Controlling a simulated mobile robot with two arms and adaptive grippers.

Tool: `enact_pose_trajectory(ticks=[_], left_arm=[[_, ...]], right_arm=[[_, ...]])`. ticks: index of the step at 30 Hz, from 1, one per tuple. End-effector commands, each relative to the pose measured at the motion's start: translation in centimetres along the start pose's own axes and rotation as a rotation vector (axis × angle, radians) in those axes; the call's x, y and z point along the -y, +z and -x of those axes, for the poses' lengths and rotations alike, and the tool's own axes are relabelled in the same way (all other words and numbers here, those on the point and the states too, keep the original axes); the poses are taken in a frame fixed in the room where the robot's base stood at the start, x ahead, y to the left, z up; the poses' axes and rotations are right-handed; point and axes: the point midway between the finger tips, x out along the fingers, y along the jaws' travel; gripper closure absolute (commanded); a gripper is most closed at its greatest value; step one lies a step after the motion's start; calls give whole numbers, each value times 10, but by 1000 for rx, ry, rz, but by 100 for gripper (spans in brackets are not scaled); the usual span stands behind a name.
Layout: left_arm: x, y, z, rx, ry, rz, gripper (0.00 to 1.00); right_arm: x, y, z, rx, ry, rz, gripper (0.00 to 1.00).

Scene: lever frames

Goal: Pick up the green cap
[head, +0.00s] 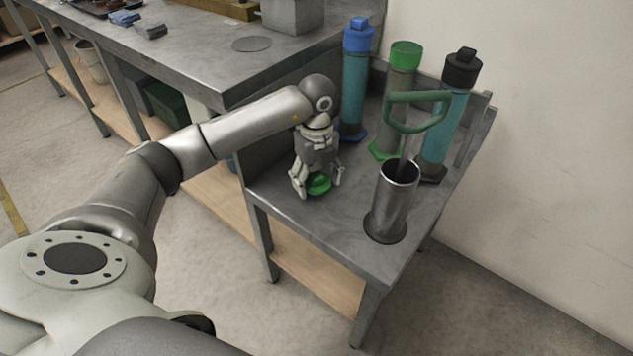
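The green cap (319,187) sits low on the grey side table, directly under my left gripper and partly hidden by it. My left gripper (317,178) points down, with its fingers spread on either side of the cap. A small gap seems to show between the fingers and the cap, so the gripper looks open. My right gripper is not in view.
A metal cup (392,203) with a green-handled tool (418,112) stands right of the gripper. Behind are a blue-capped cylinder (354,85), a green-topped cylinder (399,85) and a black-capped cylinder (444,125). A workbench (190,45) adjoins at left; a wall is at right.

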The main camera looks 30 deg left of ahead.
Motion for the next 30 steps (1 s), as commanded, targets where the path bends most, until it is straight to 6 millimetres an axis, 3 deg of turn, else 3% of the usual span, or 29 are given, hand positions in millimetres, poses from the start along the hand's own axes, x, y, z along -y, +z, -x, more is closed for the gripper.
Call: enact_pose_trajectory(ticks=[1,6,19,24,30], left_arm=[[0,0,0,0,0,0,44],[0,0,0,0,0,0,63],[0,0,10,1,-2,0,63],[1,1,38,2,-4,1,63],[-34,-26,86,4,-3,-4,63]], right_arm=[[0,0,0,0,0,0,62],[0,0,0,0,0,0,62],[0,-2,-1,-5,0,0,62],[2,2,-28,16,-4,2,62],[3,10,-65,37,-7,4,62]])
